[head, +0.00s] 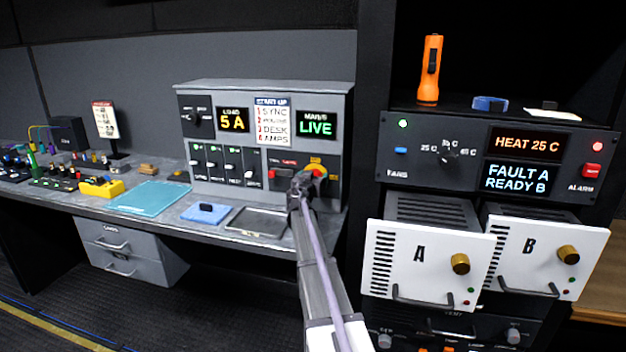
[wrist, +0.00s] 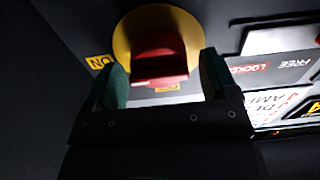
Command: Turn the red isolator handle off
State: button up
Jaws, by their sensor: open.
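The red isolator handle (wrist: 160,58) sits on a round yellow plate (wrist: 128,28) in the wrist view. A yellow label (wrist: 99,63) reading ON, seen upside down, is left of the plate, and another label lies partly hidden below the handle. My gripper (wrist: 162,70) is open, with one green-padded finger on each side of the handle. I cannot tell whether either finger touches it. In the head view my gripper (head: 307,181) is at the console's right side, covering part of the handle and yellow plate (head: 317,164). The mains display (head: 316,124) reads LIVE in green.
The grey console (head: 262,86) stands on the desk, with a load display (head: 232,120) reading 5 A and several breaker switches left of my arm. A grey tray (head: 256,222) and blue pad (head: 205,213) lie before it. A rack with white drawers (head: 425,262) stands close at right.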

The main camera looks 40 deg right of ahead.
jog(key=c, duration=0.9)
jog(key=n, duration=0.4)
jog(key=shift+a, duration=0.15)
jog(key=n, duration=0.5)
jog(key=shift+w+f, duration=0.1)
jog(key=n, duration=0.4)
jog(key=shift+f, duration=0.1)
jog(key=shift+a+n, duration=0.1)
jog(key=shift+n, duration=2.3)
